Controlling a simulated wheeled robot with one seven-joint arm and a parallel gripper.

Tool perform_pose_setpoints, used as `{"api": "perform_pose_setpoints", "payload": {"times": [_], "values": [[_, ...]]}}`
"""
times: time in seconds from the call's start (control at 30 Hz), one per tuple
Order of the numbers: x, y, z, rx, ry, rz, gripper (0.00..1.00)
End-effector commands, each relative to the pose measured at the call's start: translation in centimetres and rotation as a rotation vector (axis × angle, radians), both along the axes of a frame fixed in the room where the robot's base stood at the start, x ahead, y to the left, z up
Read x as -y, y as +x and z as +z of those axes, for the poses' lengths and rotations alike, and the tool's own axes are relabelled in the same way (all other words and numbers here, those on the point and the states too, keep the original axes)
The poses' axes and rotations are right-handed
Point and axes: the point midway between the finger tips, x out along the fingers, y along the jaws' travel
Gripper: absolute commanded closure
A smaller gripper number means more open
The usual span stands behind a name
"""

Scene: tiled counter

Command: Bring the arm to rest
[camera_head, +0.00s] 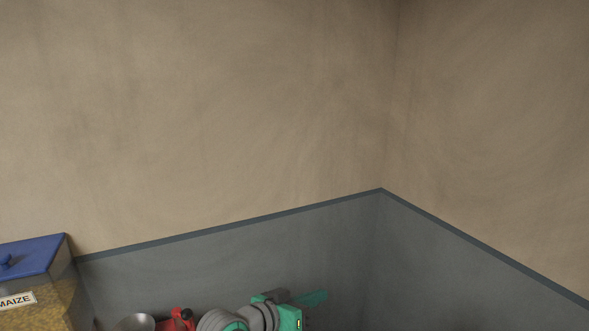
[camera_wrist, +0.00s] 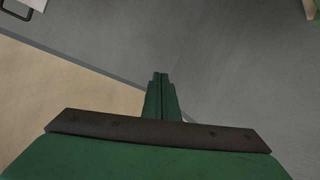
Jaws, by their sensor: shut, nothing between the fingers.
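My arm shows at the bottom of the head view, its grey and teal links entering from the lower edge. My gripper (camera_head: 316,298) is at the arm's end, a teal shape pointing right in front of the grey lower wall. In the wrist view my gripper (camera_wrist: 160,76) shows its green fingers together in the middle, shut and holding nothing. The rest of the arm lies below the head view's edge.
A clear bin with a blue lid, labelled MAIZE (camera_head: 36,252), stands at the lower left. A metal bowl-like thing (camera_head: 134,322) and a red thing (camera_head: 178,321) are partly visible beside my arm. Two bare walls meet at a corner right of my gripper.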

Motion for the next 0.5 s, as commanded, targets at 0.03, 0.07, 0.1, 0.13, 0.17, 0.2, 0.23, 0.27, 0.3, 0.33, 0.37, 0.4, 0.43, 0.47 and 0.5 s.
{"api": "perform_pose_setpoints", "payload": {"times": [0.03, 0.07, 0.1, 0.13, 0.17, 0.2, 0.23, 0.27, 0.3, 0.33, 0.37, 0.4, 0.43, 0.47, 0.5], "values": [[1.0, -0.1, -0.5, 0.012, -0.05, 0.018, 1.0], [1.4, 0.0, -0.7, 0.02, -0.075, 0.03, 1.0], [1.8, 0.0, -1.0, 0.03, -0.108, 0.052, 1.0], [2.1, 0.0, -1.3, 0.037, -0.133, 0.066, 1.0], [2.4, 0.0, -1.5, 0.044, -0.155, 0.082, 1.0], [2.8, -0.1, -1.9, 0.051, -0.185, 0.104, 1.0], [3.0, -0.2, -2.2, 0.057, -0.206, 0.121, 1.0], [3.2, -0.2, -2.6, 0.062, -0.227, 0.139, 1.0], [3.4, -0.4, -3.1, 0.067, -0.254, 0.163, 1.0], [3.5, -0.5, -3.5, 0.07, -0.272, 0.181, 1.0], [3.7, -0.7, -3.9, 0.074, -0.291, 0.199, 1.0], [3.8, -1.0, -4.5, 0.077, -0.314, 0.225, 1.0], [3.9, -1.2, -5.0, 0.078, -0.329, 0.244, 1.0], [3.9, -1.5, -5.5, 0.08, -0.343, 0.264, 1.0], [4.0, -1.8, -6.2, 0.082, -0.361, 0.291, 1.0]]}}
